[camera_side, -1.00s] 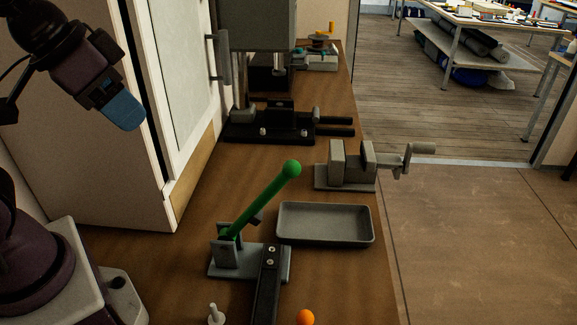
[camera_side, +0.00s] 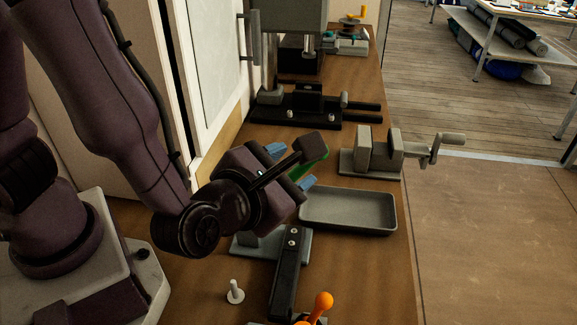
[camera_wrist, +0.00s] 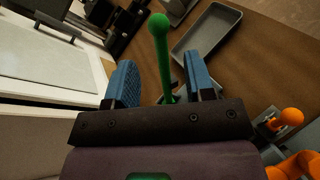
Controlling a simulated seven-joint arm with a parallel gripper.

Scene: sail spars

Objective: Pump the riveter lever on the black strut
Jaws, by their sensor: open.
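The riveter's green lever (camera_side: 313,164) shows only in part in the side view, behind my gripper (camera_side: 291,167). In the wrist view the green lever (camera_wrist: 163,50) rises between the two blue fingers of my gripper (camera_wrist: 162,80), its round knob beyond them. The fingers are open, with gaps visible beside the lever. The riveter's grey base (camera_side: 243,241) sits on the bench below my gripper, partly hidden. The black strut (camera_side: 286,275) lies with its far end at this base and shows two light rivets or bolts there.
A grey tray (camera_side: 348,222) lies right of the riveter, with a grey vise (camera_side: 372,165) behind it. A black fixture (camera_side: 310,115) stands farther back. A white peg (camera_side: 235,291) and an orange-handled tool (camera_side: 321,304) are near the front. A white-framed panel (camera_side: 218,70) bounds the left.

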